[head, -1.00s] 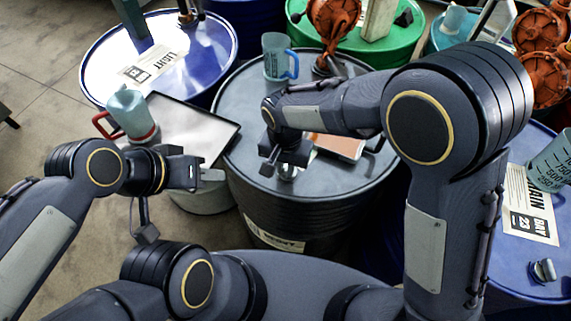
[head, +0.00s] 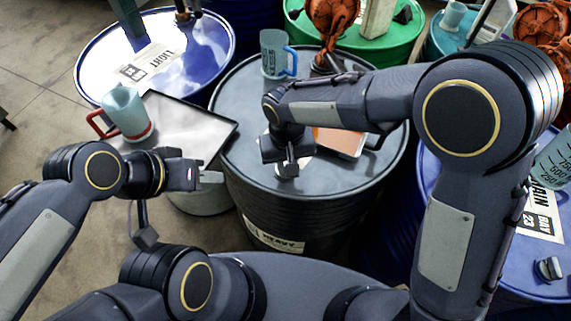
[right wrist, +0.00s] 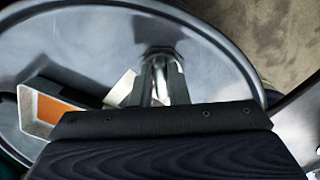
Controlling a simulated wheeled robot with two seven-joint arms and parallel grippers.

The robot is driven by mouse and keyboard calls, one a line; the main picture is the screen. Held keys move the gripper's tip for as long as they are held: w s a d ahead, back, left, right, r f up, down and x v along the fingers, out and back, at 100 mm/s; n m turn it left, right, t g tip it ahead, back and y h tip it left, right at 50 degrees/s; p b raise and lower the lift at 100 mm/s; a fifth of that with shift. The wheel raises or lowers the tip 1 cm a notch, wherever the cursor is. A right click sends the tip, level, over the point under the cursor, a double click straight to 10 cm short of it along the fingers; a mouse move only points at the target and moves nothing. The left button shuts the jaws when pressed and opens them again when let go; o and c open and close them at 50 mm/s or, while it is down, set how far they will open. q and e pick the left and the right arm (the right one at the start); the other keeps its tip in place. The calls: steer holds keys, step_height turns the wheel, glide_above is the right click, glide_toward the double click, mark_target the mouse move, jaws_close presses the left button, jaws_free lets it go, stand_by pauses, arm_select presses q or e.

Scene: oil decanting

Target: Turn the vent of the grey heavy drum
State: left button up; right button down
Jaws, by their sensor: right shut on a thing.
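The grey heavy drum (head: 335,185) stands in the middle of the head view, with a label low on its front. My right gripper (head: 287,168) points down at the near left part of its lid. In the right wrist view my right gripper (right wrist: 160,85) is shut on a small shiny metal piece, the vent (right wrist: 159,92), at the lid. The fingers hide most of the vent, so its turn angle cannot be read. My left gripper (head: 196,175) is empty and looks open, in front of the grey tray.
A blue measuring jug (head: 274,55) and an orange-faced box (head: 340,142) stand on the grey lid. Blue (head: 205,45) and green (head: 385,45) drums stand close behind.

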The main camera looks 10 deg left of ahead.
steer(key=n, duration=0.3)
steer(key=shift+w+d+b, duration=0.15)
steer(key=shift+b, duration=0.15)
steer(key=n, duration=0.3)
steer(key=shift+w+d+n, duration=0.1)
steer(key=shift+n, duration=0.2)
steer(key=n, duration=0.5)
steer(key=shift+w+d+n, duration=0.1)
steer(key=shift+w+n, duration=0.15)
steer(key=shift+n, duration=0.05)
steer(key=c, duration=1.4)
jaws_free()
step_height(320, 180, up, 8)
steer(key=shift+b, duration=0.45)
